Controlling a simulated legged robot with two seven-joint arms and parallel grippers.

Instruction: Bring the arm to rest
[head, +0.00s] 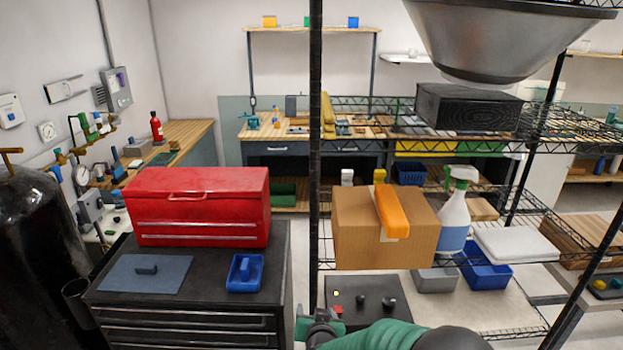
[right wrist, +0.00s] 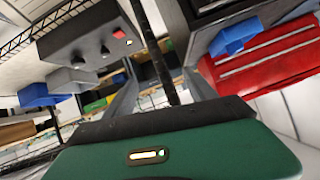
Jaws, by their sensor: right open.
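My right arm, with a green sleeve (head: 378,335), comes in at the bottom of the head view and reaches left. Its right gripper (head: 312,326) is at the left end, in front of the gap between the black tool cabinet (head: 265,270) and the wire shelf rack. It is open and I see nothing in it. The fingertips are small and partly cut off by the frame edge. In the right wrist view the green housing (right wrist: 175,155) of my wrist fills the bottom. My left gripper is not in view.
A black rack post (head: 316,150) stands close to my gripper. A dark control box (head: 350,290) with knobs sits just beyond it. A red toolbox (head: 200,205) and blue tray (head: 245,272) rest on the cabinet. A cardboard box (head: 365,240) and spray bottle (head: 455,225) are on the rack.

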